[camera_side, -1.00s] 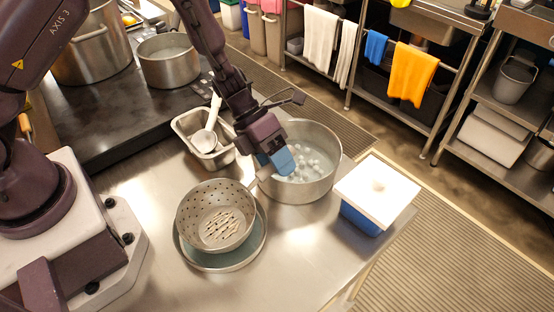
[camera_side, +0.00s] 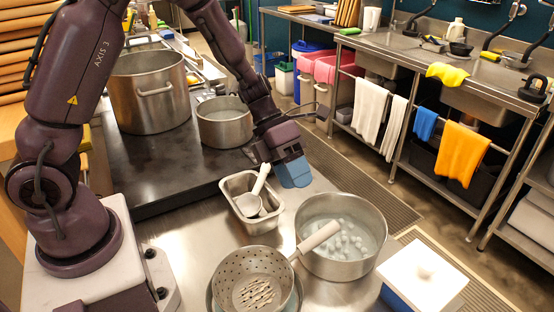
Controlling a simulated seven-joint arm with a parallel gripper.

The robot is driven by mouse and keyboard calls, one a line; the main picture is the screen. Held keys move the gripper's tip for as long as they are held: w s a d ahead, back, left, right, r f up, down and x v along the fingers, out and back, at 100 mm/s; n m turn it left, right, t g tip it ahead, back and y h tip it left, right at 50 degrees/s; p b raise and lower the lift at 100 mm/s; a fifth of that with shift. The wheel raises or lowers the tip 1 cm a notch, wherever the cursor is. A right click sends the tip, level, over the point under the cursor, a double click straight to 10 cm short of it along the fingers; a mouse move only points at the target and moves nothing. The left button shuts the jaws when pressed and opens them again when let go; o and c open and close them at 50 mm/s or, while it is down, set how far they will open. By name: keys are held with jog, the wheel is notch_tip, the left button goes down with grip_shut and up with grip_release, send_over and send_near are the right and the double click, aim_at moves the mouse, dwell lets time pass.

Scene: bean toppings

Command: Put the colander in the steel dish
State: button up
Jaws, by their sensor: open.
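The colander (camera_side: 238,270), a perforated grey metal bowl with a pale handle (camera_side: 319,237), is at the bottom of the view. It lies over the round steel dish (camera_side: 299,292), which shows only as a rim around it and is cut off by the frame edge. The colander sits toward the dish's far side; I cannot tell whether it rests flat inside. Its handle reaches over the near left rim of the pot (camera_side: 374,262). My gripper (camera_side: 294,178), with blue fingers, is open and empty, above and behind the pot, apart from the handle.
The pot holds water with several white balls. A rectangular steel pan (camera_side: 234,188) with a white scoop (camera_side: 250,204) stands left of it. A white-lidded blue box (camera_side: 424,274) is at the right. Two large pots (camera_side: 150,95) (camera_side: 224,126) stand on the dark stovetop.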

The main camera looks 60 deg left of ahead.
jog(key=s+a+r+m+t+y, duration=0.2)
jog(key=s+r+m, duration=0.6)
jog(key=m, duration=0.9)
jog(key=s+a+r+m+t+y, duration=0.2)
jog(key=s+r+m+y, duration=0.4)
jog(key=m, duration=1.2)
jog(key=v, duration=0.4)
jog(key=shift+s+a, duration=0.15)
jog(key=shift+s, duration=0.3)
